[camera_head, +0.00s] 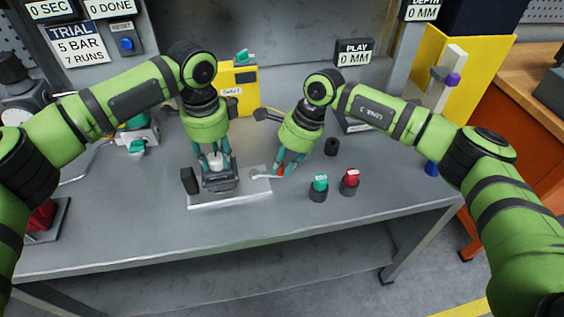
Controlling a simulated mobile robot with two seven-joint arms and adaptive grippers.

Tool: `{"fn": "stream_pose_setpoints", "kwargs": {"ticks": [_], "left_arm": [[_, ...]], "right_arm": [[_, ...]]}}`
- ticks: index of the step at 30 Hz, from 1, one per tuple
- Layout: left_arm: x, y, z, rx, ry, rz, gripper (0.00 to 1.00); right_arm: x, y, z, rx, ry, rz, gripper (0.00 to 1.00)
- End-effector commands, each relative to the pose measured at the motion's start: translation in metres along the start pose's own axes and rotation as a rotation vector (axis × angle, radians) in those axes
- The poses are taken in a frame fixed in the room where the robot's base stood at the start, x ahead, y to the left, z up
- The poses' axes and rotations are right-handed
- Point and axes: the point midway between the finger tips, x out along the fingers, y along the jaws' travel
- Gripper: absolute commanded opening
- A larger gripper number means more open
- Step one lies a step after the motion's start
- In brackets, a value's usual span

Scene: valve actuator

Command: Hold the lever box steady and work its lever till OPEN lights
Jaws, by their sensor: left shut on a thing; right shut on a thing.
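The lever box (220,180) is a dark grey block on a pale plate (230,198) near the middle of the bench. My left gripper (216,168) points down over it and is shut on its top, around a whitish part. The lever (262,177) is a pale bar at the right of the box with a red-orange part (281,170) at its end. My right gripper (284,171) is shut on that end, its fingers partly hiding it. The link between lever and box is hard to make out. A small sign (231,91) on the yellow unit behind reads SHUT.
A green-topped knob (320,183) and a red-topped knob (350,178) stand right of the lever. A black cylinder (331,147) stands behind them. The yellow unit (243,78) stands behind my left gripper. The bench front is clear.

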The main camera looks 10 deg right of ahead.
Motion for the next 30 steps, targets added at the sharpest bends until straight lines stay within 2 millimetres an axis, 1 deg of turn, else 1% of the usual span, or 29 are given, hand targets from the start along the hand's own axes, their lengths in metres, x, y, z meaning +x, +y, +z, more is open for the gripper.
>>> {"fn": "stream_pose_setpoints", "kwargs": {"ticks": [1,5,11,19,30], "left_arm": [[0.003,0.002,-0.001,0.002,-0.002,0.006,0.00],[0.003,0.002,-0.001,0.003,-0.001,0.006,0.00],[0.003,0.002,-0.001,0.003,-0.001,0.005,0.00],[0.003,0.002,-0.001,0.004,0.000,0.005,0.00],[0.003,0.002,-0.002,0.004,0.002,0.005,0.00]], "right_arm": [[0.000,0.001,0.003,0.003,-0.006,-0.003,0.00],[0.001,0.003,0.003,0.030,-0.007,-0.014,0.00],[0.001,0.010,0.006,0.127,-0.008,-0.056,0.00],[0.004,0.024,0.014,0.342,-0.010,-0.144,0.00],[0.011,0.041,0.032,0.664,-0.013,-0.275,0.00]]}}
